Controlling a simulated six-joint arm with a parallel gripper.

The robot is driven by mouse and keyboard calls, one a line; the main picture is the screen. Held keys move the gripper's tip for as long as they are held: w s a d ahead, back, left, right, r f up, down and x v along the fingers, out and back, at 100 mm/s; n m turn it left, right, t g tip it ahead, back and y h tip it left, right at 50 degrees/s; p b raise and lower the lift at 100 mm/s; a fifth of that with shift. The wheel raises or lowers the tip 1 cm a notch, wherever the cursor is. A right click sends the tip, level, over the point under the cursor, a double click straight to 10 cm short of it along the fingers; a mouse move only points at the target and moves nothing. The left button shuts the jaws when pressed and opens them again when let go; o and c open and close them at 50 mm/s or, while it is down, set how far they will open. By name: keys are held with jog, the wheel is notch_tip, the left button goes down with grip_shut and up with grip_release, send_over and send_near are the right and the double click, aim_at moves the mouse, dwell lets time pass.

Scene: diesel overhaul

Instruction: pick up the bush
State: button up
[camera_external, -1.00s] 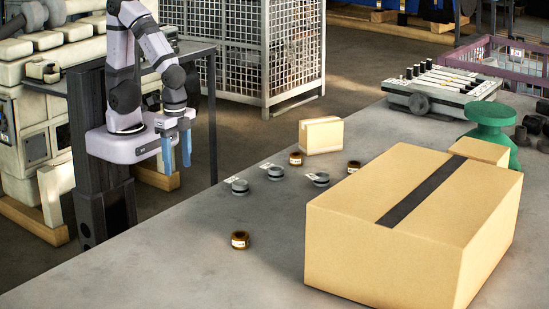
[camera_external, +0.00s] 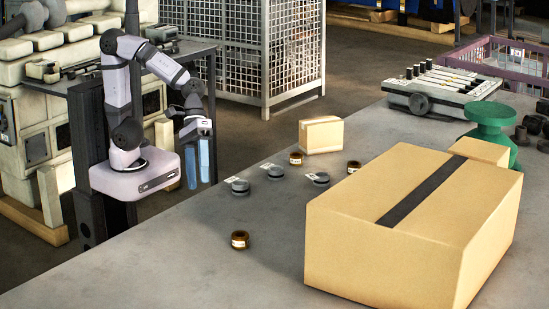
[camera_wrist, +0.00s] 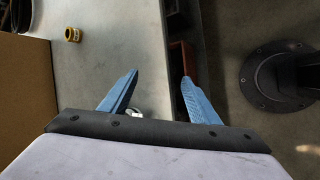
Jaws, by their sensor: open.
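Several small parts lie on the grey workbench (camera_external: 160,262). Three are bronze-brown rings that look like bushes: a front one (camera_external: 240,240), one by the small carton (camera_external: 295,159) and one by the large carton (camera_external: 353,166). One bronze ring also shows at the upper left of the wrist view (camera_wrist: 73,34). My gripper (camera_external: 198,168) is open and empty, blue fingers pointing down, left of the parts near the bench's back edge.
Three dark grey discs with white tags (camera_external: 240,187) (camera_external: 275,172) (camera_external: 317,180) lie between the rings. A large carton (camera_external: 400,235) fills the right side; a small carton (camera_external: 321,135) stands behind. A green part (camera_external: 490,125) is at the far right. The front left bench is clear.

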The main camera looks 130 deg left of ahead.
aim_at(243, 189)
jog(key=w+n+t+b, duration=0.1)
jog(key=w+a+n+t+b, duration=0.1)
jog(key=n, duration=0.1)
jog(key=w+a+n, duration=0.1)
jog(key=n, duration=0.1)
jog(key=shift+w+r+t+h+b, duration=0.15)
jog(key=shift+r+t+h+b, duration=0.1)
jog(key=shift+t+h+b, duration=0.15)
jog(key=a+n+t, duration=0.1)
jog(key=a+n, duration=0.1)
jog(key=n, duration=0.2)
jog(key=a+n+t+b, duration=0.1)
jog(key=a+n, duration=0.1)
jog(key=n, duration=0.2)
jog(key=a+n+t+b, duration=0.1)
jog(key=a+n+t, duration=0.1)
jog(key=n, duration=0.2)
jog(key=shift+w+a+f+y, duration=0.1)
jog(key=shift+w+a+y, duration=0.05)
jog(key=shift+y, duration=0.15)
jog(key=shift+a+n+t, duration=0.3)
jog(key=shift+n+t, duration=0.1)
jog(key=shift+n, duration=0.1)
jog(key=shift+b+x, duration=0.9)
jog(key=shift+x, duration=2.85)
jog(key=c, duration=1.1)
